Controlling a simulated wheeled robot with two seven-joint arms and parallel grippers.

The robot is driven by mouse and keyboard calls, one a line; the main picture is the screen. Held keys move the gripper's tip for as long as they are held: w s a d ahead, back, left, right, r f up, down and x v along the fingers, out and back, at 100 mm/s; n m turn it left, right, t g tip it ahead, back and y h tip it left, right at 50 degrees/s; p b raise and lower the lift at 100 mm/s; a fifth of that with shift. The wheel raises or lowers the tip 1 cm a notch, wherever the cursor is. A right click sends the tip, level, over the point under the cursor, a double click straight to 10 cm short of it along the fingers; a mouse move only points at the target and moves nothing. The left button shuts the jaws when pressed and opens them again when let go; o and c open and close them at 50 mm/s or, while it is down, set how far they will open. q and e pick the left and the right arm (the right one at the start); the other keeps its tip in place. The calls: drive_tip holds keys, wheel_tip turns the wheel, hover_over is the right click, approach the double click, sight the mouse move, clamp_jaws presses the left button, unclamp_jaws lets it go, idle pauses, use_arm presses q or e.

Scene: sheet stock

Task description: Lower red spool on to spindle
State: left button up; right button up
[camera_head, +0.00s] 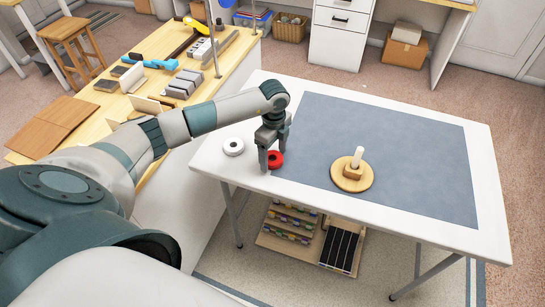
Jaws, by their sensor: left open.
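The red spool (275,159) is at the left edge of the blue-grey mat on the white table. My left gripper (273,160) is at the spool, fingers pointing down and open. One finger is to the left of the spool; the other is partly hidden behind the hand. I cannot tell whether either finger touches the spool. No spool is on the peg. My right gripper is not in view.
A white spool (233,146) lies on the bare white table (215,165) left of the mat (415,150). The mat between the red spool and the spindle base is clear. A cluttered wooden workbench (165,55) stands behind my left arm. A rack (292,222) sits under the table.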

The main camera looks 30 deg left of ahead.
use_arm(q)
drive_tip(key=shift+f, duration=0.15)
idle(0.3)
drive_tip(key=c, duration=1.1)
